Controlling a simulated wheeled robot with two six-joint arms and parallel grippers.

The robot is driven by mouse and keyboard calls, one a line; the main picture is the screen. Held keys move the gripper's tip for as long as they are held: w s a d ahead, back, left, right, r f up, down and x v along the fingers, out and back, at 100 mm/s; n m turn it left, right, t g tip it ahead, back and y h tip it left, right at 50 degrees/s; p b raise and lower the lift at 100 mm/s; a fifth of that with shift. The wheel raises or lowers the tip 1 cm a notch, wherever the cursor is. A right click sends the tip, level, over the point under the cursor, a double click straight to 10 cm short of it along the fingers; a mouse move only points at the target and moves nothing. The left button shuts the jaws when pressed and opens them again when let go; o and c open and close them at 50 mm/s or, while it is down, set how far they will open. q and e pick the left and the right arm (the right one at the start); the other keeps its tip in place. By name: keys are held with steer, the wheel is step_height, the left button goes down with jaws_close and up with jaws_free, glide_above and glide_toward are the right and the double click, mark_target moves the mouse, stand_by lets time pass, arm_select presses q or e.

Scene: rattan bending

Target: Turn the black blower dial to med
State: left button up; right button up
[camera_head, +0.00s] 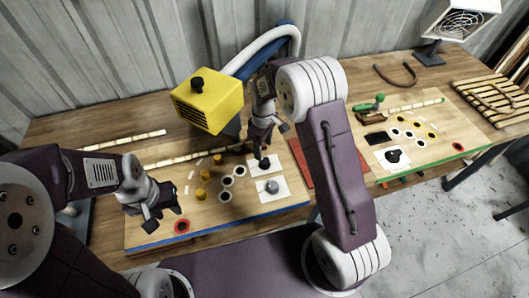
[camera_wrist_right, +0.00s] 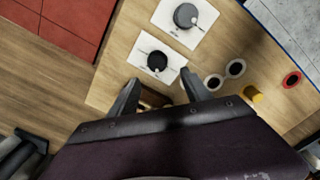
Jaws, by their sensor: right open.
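The black dial (camera_wrist_right: 157,61) sits on a white plate in the right wrist view, just beyond my right fingertips. In the head view the black dial (camera_head: 264,163) is on the left board, partly below my right gripper (camera_head: 262,148). My right gripper (camera_wrist_right: 161,92) is open and empty, its two fingers apart on the near side of the plate and not visibly touching the dial. The dial's pointer and labels are too small to read. My left gripper (camera_head: 163,214) hangs over the left board's near left part, fingers apart and empty.
A grey dial (camera_head: 272,186) on its own white plate lies beside the black one. The yellow blower box (camera_head: 208,101) with a black top knob stands behind. Rattan poles (camera_head: 190,154), yellow pegs and black-and-white rings lie nearby. Another black dial (camera_head: 393,156) is on the right board.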

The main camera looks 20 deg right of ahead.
mark_target(264, 160)
steer(key=f, duration=0.2)
steer(key=f+p, duration=0.1)
steer(key=f, duration=0.5)
steer(key=shift+w+d+f, duration=0.1)
steer(key=shift+w+d, duration=0.25)
steer(key=shift+w, duration=0.05)
steer(key=shift+s+a+f, duration=0.1)
steer(key=shift+f, duration=0.25)
steer(key=shift+s+a+f, duration=0.1)
steer(key=shift+s+f, duration=0.1)
steer(key=shift+w, duration=0.15)
steer(key=shift+c, duration=0.7)
steer(key=shift+f, duration=0.1)
steer(key=c, duration=0.5)
jaws_close()
arm_select(q)
steer(key=shift+w+d+r, duration=0.15)
steer(key=shift+w+r, duration=0.2)
steer(key=shift+r, duration=0.25)
